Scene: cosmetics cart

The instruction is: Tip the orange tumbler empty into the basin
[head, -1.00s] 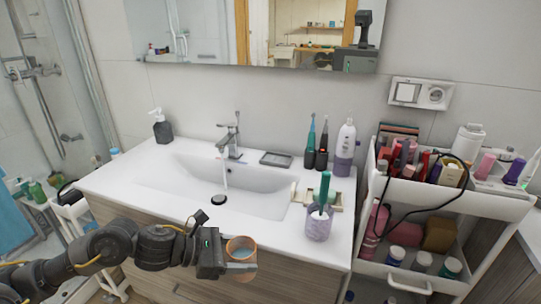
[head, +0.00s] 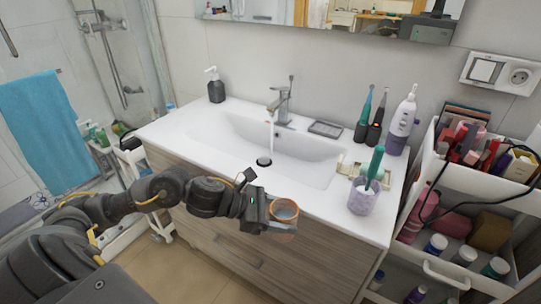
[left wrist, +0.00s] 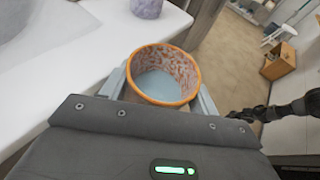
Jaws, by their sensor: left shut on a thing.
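The orange tumbler (head: 284,212) is in my left gripper (head: 283,222), in front of the counter's front edge and below its top. In the left wrist view the tumbler (left wrist: 163,76) stands about upright between the two fingers of my left gripper (left wrist: 165,92), mouth facing the camera. Its inside wall is speckled, and a pale blue surface shows inside, looking like liquid. The white basin (head: 310,172) is sunk in the counter behind and above the tumbler. My right gripper is not in the head view; a dark jointed arm shows small at the right of the left wrist view.
Water runs from the tap (head: 281,100) near the black drain plug (head: 264,162). A lilac cup with a green brush (head: 362,196) stands at the counter's front right. A soap dispenser (head: 215,88) stands back left. The loaded cosmetics cart (head: 440,200) is at right.

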